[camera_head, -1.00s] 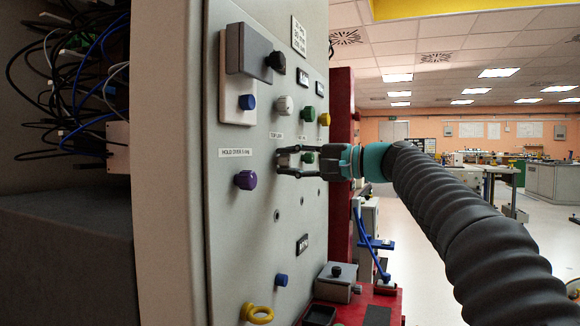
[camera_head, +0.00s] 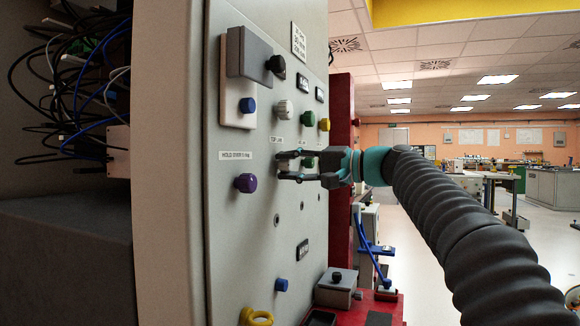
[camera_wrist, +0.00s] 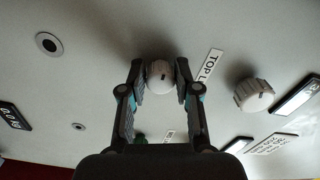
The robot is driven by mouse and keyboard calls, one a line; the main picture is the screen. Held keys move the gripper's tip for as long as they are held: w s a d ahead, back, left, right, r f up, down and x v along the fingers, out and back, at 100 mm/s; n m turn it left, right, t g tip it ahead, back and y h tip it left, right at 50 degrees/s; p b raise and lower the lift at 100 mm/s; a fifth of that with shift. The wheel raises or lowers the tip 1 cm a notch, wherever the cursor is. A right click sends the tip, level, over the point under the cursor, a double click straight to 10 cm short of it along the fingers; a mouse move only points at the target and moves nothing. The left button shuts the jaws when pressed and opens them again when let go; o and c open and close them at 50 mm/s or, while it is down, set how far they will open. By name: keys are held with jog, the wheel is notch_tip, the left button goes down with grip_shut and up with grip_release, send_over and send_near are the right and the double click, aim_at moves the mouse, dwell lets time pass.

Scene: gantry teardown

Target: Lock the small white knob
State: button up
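In the wrist view a small white knob (camera_wrist: 159,74) with a dark mark on its face sits on the grey panel, between the fingertips of my gripper (camera_wrist: 160,82). One finger stands on each side, with only a slim gap or light contact; I cannot tell firm grip. In the head view my gripper (camera_head: 288,166) reaches the panel from the right with its fingers apart, below a small label.
A grey box (camera_head: 250,50) juts out above. A yellow ring (camera_head: 256,317) is low down.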

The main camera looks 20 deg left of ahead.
jog(key=o, duration=0.3)
jog(key=shift+d, duration=0.1)
jog(key=d, duration=1.1)
jog(key=shift+s+d, duration=0.4)
jog(key=shift+s, duration=0.05)
